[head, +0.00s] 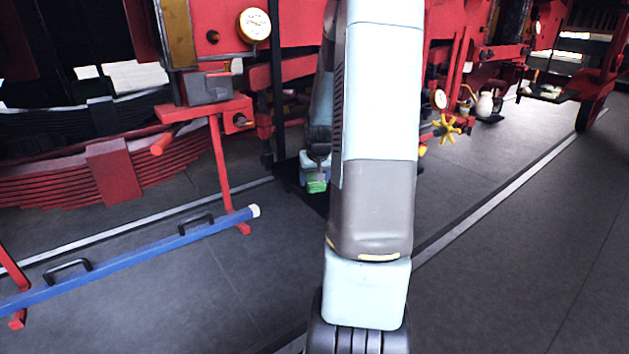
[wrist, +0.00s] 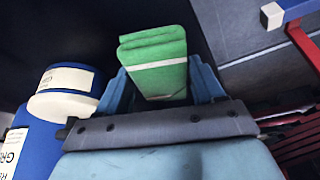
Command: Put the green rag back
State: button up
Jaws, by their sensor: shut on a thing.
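The green rag (wrist: 155,62) is a folded green cloth with a pale stripe. In the wrist view it sits between the two blue fingers of my gripper (wrist: 160,88), which is shut on it. In the head view the rag (head: 317,186) shows as a small green patch at the end of my gripper (head: 316,170), low over a dark patch of floor beyond my arm. I cannot tell whether the rag touches the surface below. My arm hides much of the middle of the head view.
A blue and white container (wrist: 62,100) stands close at the left in the wrist view. Red machinery with a gauge (head: 254,25) and a yellow handwheel (head: 446,128) lines the back. The right floor is clear.

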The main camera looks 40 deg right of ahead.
jog(key=shift+f, duration=0.45)
jog(key=o, duration=0.9)
jog(key=shift+o, duration=0.2)
